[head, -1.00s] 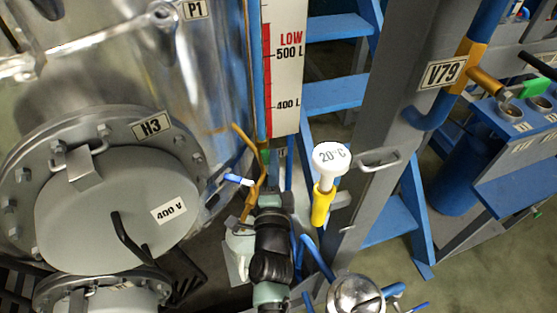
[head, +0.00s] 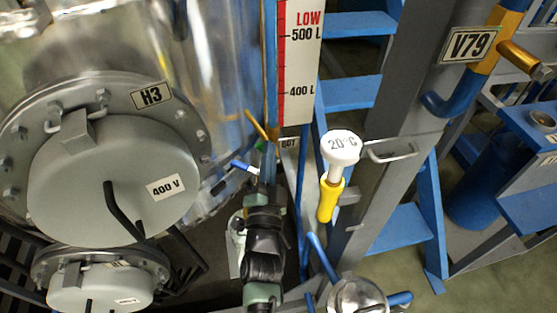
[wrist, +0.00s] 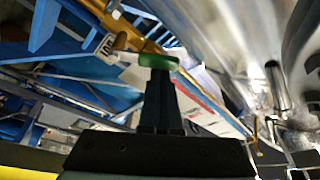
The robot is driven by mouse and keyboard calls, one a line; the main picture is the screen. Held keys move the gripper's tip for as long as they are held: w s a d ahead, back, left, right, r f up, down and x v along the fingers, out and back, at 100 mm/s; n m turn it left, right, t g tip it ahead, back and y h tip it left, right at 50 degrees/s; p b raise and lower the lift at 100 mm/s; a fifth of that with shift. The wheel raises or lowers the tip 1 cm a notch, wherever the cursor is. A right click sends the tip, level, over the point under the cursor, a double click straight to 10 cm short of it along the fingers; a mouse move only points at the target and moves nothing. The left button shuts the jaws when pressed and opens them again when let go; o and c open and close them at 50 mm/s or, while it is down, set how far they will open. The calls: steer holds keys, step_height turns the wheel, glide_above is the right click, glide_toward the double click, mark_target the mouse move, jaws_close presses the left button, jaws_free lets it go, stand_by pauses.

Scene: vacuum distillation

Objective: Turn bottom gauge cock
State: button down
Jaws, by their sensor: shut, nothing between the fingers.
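The level gauge (head: 299,60), a white scale with a red strip, stands upright at the top middle of the head view. A small "BOT" tag (head: 289,143) sits at its lower end. My gripper (head: 268,172) is just below that end, mostly hidden by my own wrist. In the wrist view my gripper (wrist: 160,82) has its dark fingers together, with nothing between them. A green rounded piece (wrist: 158,62) shows at the fingertips, possibly the cock's handle; I cannot tell if they touch. A brass part (wrist: 120,41) is beyond it. The cock's body is not clear in the head view.
A grey flanged cover marked H3 (head: 115,185) is on the left. A blue-tipped lever (head: 243,165) and a brass rod (head: 257,125) are close to my gripper.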

steer(key=n+y+b, duration=0.1)
steer(key=n+b, duration=0.1)
steer(key=a+f+n+y+b, duration=0.1)
steer(key=n+b, duration=0.1)
steer(key=a+f+n+y+b, duration=0.1)
steer(key=n, duration=0.2)
steer(key=shift+s+t+b, duration=0.3)
steer(key=shift+t+b, duration=0.1)
steer(key=n, duration=0.1)
steer(key=n+y, duration=0.1)
steer(key=f+n, duration=0.1)
steer(key=n, duration=0.1)
steer(key=shift+s+a+y, duration=0.1)
steer(key=shift+a+y, duration=0.2)
steer(key=shift+a, duration=0.1)
steer(key=shift+a+f+n, duration=0.15)
steer(key=shift+f+n, duration=0.15)
steer(key=shift+f, duration=0.15)
